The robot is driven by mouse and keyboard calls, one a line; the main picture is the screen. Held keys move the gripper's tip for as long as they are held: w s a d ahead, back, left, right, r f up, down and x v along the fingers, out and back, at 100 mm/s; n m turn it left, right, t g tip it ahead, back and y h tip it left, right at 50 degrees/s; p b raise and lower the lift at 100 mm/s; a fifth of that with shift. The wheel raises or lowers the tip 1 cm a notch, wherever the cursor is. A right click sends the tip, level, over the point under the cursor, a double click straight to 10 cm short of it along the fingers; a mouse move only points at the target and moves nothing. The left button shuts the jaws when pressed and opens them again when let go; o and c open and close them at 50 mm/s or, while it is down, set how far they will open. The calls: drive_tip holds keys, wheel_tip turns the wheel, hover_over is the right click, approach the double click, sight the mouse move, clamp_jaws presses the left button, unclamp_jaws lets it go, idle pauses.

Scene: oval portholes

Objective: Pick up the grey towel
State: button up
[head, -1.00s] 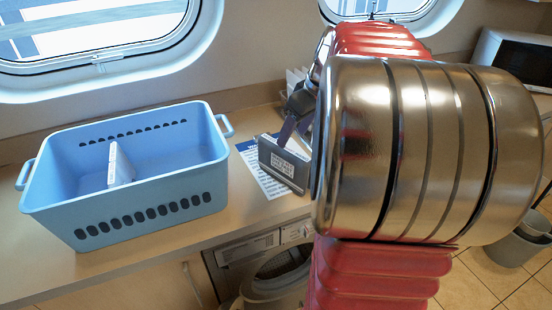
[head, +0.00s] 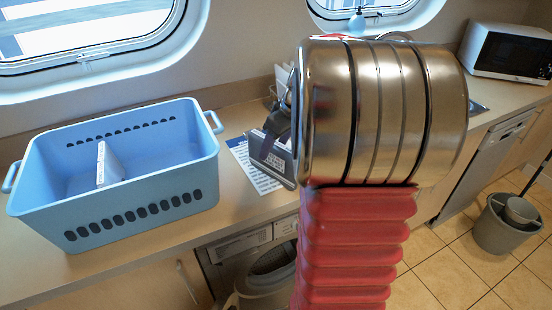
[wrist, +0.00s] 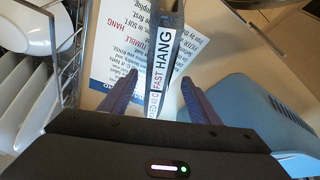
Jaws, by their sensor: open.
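I cannot make out a grey towel in either view. My gripper (wrist: 160,77) is open, its two dark purple fingers spread apart. It shows only partly in the head view, at the left of my metal wrist. The grey labelled piece also shows in the head view (head: 270,158), beside a printed sheet. My arm hides part of the counter.
A blue basket (head: 140,212) with a white divider (head: 108,163) stands on the counter (head: 215,245) at left. A wire rack with white plates (wrist: 22,60) is near my gripper. A microwave (head: 505,45) is at back right; a grey bucket (head: 500,235) is on the floor.

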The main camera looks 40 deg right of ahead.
sight(271, 154)
drive_tip(key=shift+d+x, duration=0.1)
drive_tip(key=shift+x, duration=1.2)
drive_tip(key=shift+d+x, duration=0.15)
drive_tip(key=shift+x, duration=1.15)
drive_tip(key=shift+c, duration=0.4)
clamp_jaws()
drive_tip(key=shift+r, duration=0.1)
wheel_tip(271, 154, up, 10)
drive_tip(key=shift+f, duration=0.1)
